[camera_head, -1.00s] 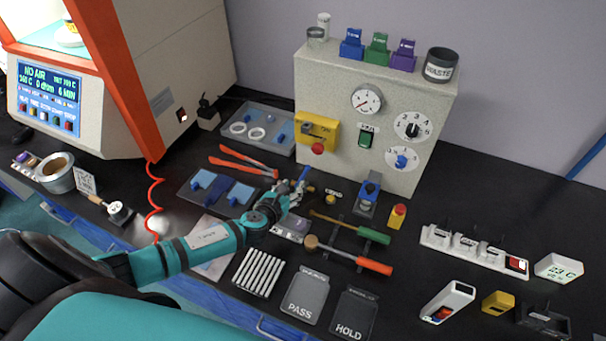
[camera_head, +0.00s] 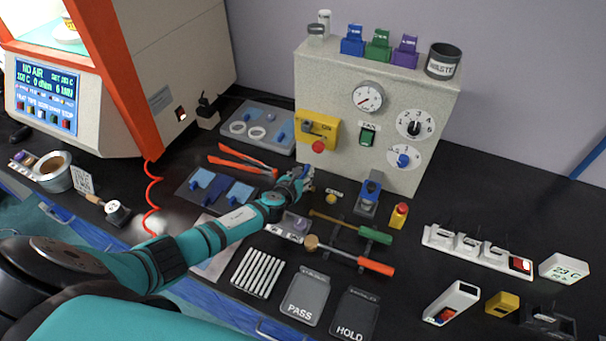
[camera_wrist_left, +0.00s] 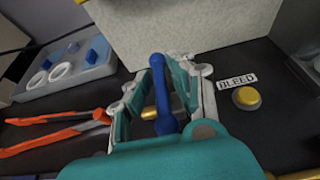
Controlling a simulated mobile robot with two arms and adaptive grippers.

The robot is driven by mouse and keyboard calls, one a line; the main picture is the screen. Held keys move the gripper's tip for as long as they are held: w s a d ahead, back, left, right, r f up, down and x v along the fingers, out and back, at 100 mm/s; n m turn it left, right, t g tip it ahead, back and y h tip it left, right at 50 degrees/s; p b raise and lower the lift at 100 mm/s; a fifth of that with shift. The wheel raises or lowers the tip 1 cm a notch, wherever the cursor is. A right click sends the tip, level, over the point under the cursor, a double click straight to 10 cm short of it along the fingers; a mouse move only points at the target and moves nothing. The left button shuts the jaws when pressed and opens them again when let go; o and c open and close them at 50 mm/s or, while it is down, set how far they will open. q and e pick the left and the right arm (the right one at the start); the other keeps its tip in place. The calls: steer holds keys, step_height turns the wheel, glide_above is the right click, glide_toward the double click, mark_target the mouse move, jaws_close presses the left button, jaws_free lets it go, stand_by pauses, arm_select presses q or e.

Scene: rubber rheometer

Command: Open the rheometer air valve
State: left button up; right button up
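The air valve shows in the left wrist view as a blue lever handle (camera_wrist_left: 163,95) standing up from a brass body (camera_wrist_left: 149,112). My left gripper (camera_wrist_left: 165,80) has its fingers on either side of the handle, apart from each other; whether either touches it I cannot tell. In the head view the left gripper (camera_head: 305,174) is low in front of the grey panel box (camera_head: 335,75) and mostly hides the valve. The rheometer (camera_head: 165,60) stands at the left, and its screen (camera_head: 45,92) reads NO AIR. My right gripper is not in view.
A yellow button (camera_wrist_left: 246,98) labelled BLEED sits right of the valve. Red-handled pliers (camera_head: 245,161) and a tray of blue parts (camera_head: 215,190) lie left of the gripper. Green- and orange-handled tools (camera_head: 372,235) lie to its right.

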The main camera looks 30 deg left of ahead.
arm_select(q)
jaws_close()
